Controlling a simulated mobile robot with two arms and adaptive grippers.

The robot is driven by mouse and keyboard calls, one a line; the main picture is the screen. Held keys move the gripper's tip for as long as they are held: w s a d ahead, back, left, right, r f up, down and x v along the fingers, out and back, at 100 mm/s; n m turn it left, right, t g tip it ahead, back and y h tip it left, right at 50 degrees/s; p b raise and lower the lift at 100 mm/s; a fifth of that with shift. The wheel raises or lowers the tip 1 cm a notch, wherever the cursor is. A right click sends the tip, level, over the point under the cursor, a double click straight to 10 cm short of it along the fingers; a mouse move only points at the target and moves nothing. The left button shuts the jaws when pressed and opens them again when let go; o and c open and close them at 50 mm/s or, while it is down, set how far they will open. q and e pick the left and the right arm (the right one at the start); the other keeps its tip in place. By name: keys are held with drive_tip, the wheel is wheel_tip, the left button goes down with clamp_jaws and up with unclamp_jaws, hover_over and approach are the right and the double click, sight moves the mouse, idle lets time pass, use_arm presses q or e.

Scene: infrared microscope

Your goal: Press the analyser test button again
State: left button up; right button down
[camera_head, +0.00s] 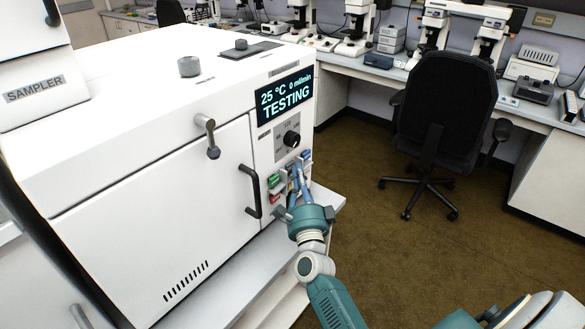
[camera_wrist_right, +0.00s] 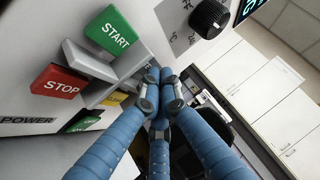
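The white analyser (camera_head: 150,190) stands at the left in the head view. Its screen (camera_head: 285,95) reads "25 °C 0 ml/min TESTING". My right gripper (camera_head: 297,170) is at the button panel on its front right. In the right wrist view, its blue fingers (camera_wrist_right: 160,88) come together at the tips, with nothing seen between them. The green START button (camera_wrist_right: 112,32), red STOP button (camera_wrist_right: 62,86) and a partly hidden yellow button (camera_wrist_right: 114,98) lie left of the tips. I cannot read a TEST label or tell whether the tips touch a button. My left gripper is not in view.
A dark knob (camera_head: 292,139) sits above the buttons and a black door handle (camera_head: 251,190) to their left. A grey shelf edge (camera_head: 235,290) runs below the analyser. A black office chair (camera_head: 440,120) stands behind on the brown floor, before benches with microscopes.

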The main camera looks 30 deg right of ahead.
drive_tip(key=shift+s+d, duration=0.25)
drive_tip(key=shift+s, duration=0.45)
drive_tip(key=shift+s+d+p, duration=0.2)
drive_tip(key=shift+s+d, duration=0.15)
drive_tip(key=shift+s, duration=0.45)
drive_tip(key=shift+s+d+p, duration=0.2)
drive_tip(key=shift+s+d, duration=0.1)
drive_tip(key=shift+s, duration=0.45)
drive_tip(key=shift+s+d+p, duration=0.2)
drive_tip(key=shift+s+d, duration=0.15)
drive_tip(key=shift+s, duration=0.45)
